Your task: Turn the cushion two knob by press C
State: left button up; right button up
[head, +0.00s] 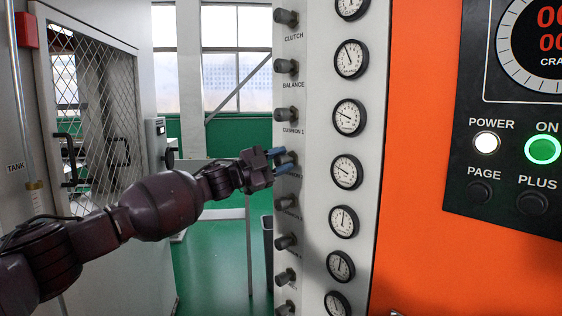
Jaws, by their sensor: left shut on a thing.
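A column of grey knobs runs down the pale panel (318,100), with a round dial beside each. My left gripper (281,161) reaches in from the left, and its blue fingers are shut around the knob (291,157) directly below the one labelled CUSHION 1. The label under the held knob is mostly hidden by the fingers, so its position in the column marks it as the cushion two knob. The dial (346,172) to its right has its needle pointing to the upper left. My right gripper is not in view.
The CUSHION 1 knob (284,114) is close above and another knob (286,202) close below the gripper. An orange cabinet (450,240) with a black control panel (512,110) stands at right. A mesh-door cabinet (95,110) stands at left, with green floor (212,265) between.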

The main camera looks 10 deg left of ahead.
pick_arm(q)
jog(key=o, duration=0.9)
jog(key=v, duration=1)
jog(key=shift+s+a+f, duration=0.1)
jog(key=shift+s+a, duration=0.1)
jog(key=shift+a, duration=0.15)
dwell(1.6)
